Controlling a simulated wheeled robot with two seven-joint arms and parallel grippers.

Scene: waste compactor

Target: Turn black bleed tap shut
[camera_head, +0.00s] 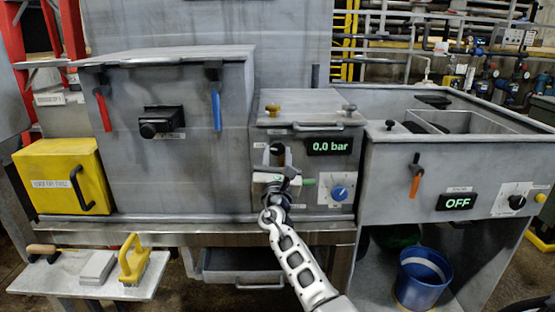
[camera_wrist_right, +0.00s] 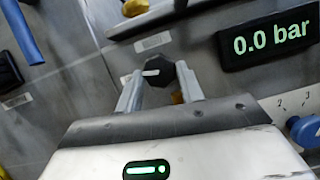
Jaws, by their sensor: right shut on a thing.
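The black bleed tap is a dark knob with a white pointer mark, on the front of the grey middle unit. It shows between the finger tips in the right wrist view (camera_wrist_right: 157,73). In the head view the knob (camera_head: 277,149) is partly hidden by my right gripper (camera_head: 277,165). My right gripper reaches the panel from below and is shut on the tap, one finger on each side. In the right wrist view the pointer lies nearly level. My left gripper is in neither view.
A display (camera_head: 330,146) reading 0.0 bar sits right of the tap, with a blue knob (camera_head: 340,192) below it. A blue-handled lever (camera_head: 216,108) hangs at the left. A yellow box (camera_head: 62,178) stands far left.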

